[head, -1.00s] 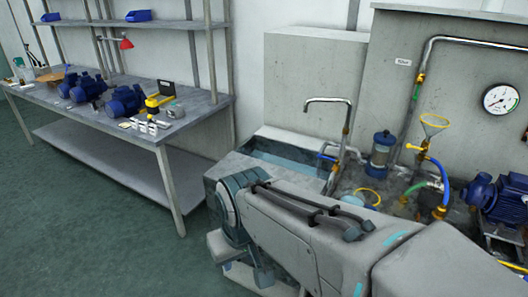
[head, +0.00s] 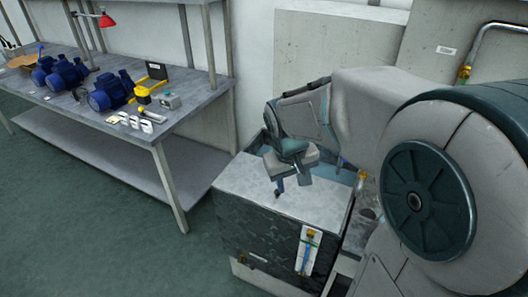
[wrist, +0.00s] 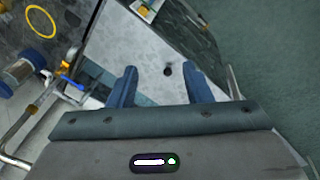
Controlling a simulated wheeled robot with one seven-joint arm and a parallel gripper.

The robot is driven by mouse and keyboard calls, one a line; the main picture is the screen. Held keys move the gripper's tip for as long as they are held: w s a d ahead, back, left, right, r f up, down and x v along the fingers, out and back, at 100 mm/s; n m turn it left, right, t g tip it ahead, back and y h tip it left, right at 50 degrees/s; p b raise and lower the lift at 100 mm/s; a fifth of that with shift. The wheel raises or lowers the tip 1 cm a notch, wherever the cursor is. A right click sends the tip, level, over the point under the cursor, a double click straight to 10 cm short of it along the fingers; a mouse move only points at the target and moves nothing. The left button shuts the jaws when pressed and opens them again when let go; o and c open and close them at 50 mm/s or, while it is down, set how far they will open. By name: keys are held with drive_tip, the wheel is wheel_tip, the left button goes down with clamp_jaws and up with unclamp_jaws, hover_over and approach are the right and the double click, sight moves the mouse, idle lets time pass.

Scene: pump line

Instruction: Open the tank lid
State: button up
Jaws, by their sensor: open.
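The tank (head: 260,232) stands in the lower middle of the head view, with dark mottled walls. A flat grey lid (head: 240,188) lies over its front part. The lid (wrist: 150,50) also shows in the wrist view, with a small dark knob (wrist: 167,71) on it. My gripper (head: 279,187) points down over the lid. In the wrist view its two blue fingers (wrist: 159,80) are spread and empty, with the knob in line with the gap between them. How far the fingertips are above the knob is hard to tell.
A workbench (head: 190,98) with blue pumps (head: 108,92) stands at the left. A level gauge (head: 307,250) is on the tank's front wall. In the wrist view a pipe (wrist: 45,118) and a yellow ring (wrist: 41,22) lie left of the tank. The floor at left is clear.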

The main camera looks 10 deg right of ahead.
drive_tip(key=w+f+n+p, duration=0.1)
drive_tip(key=w+f+p, duration=0.15)
drive_tip(key=w, duration=0.65)
drive_tip(key=n+p, duration=0.1)
approach(277, 190)
drive_tip(key=shift+g, duration=0.4)
drive_tip(key=f, duration=0.3)
drive_tip(key=w+d+f+p, duration=0.1)
drive_tip(key=f, duration=0.2)
drive_tip(key=f+p, duration=0.1)
drive_tip(key=f, duration=0.2)
drive_tip(key=shift+w+d, duration=0.15)
drive_tip(key=shift+w, duration=0.05)
